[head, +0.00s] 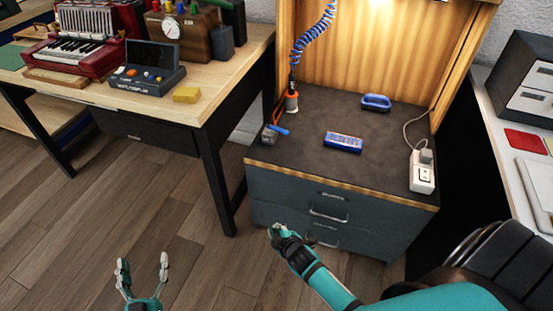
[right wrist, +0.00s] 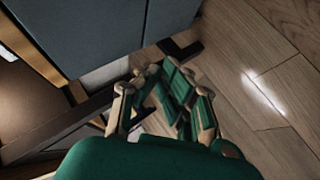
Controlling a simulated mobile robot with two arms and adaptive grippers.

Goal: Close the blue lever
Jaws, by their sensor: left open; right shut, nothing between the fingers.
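A small blue lever (head: 279,130) sticks out from a grey device (head: 270,136) at the left front corner of the dark bench top. The lever is too small in the picture to tell its exact angle. My left gripper (head: 143,272) is open and empty over the wooden floor, well to the front left of the bench. My right gripper (head: 277,230) is shut and empty in front of the bench's drawers, lower than the lever and apart from it. In the right wrist view its fingers (right wrist: 158,88) hang near the cabinet; the lever is not seen there.
The drawer cabinet (head: 285,200) carries a blue box (head: 343,142), a blue handle-shaped item (head: 376,102), an orange-handled tool (head: 291,100) and a power strip (head: 422,172). A wooden table (head: 225,70) with instruments stands at left. A black chair (head: 505,250) is at right. Floor is clear.

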